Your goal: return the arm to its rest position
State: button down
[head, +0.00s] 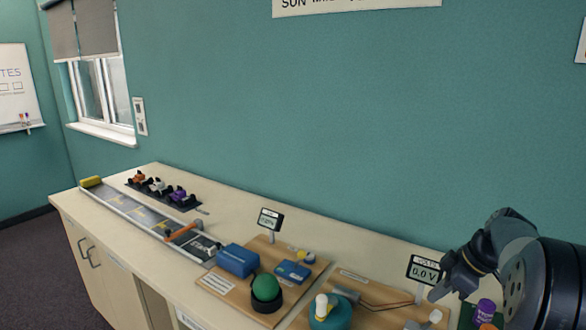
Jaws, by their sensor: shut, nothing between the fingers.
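My arm shows at the right edge of the head view, dark grey and black, reaching in over the right end of the counter. Its end, my gripper (440,291), points down and left, with a small pale tip beside the display reading 0.0 V (424,271). The fingers are small here and look shut, with nothing held. The gripper is in front of the display's right side and above the counter; whether it touches anything I cannot tell. Part of my arm hides the counter's far right end.
Small cars (158,187) sit far left.

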jog(key=w+a+f+g+h+p, duration=0.1)
jog(key=a+f, duration=0.1)
jog(key=w+a+f+g+h+p, duration=0.1)
jog(key=a+f+h, duration=0.1)
jog(key=w+a+f+h+p, duration=0.1)
jog(key=w+a+f, duration=0.1)
jog(key=shift+g+h, duration=0.3)
jog(key=shift+g, duration=0.1)
jog(key=shift+w+a+f, duration=0.35)
jog(key=shift+w+a, duration=0.05)
jog(key=shift+a, duration=0.25)
jog(key=shift+w+a+r, duration=0.2)
jog(key=shift+r, duration=0.25)
jog(key=shift+w+a+r, duration=0.15)
jog(key=shift+a+r, duration=0.05)
jog(key=shift+r, duration=0.85)
jog(key=shift+s, duration=0.1)
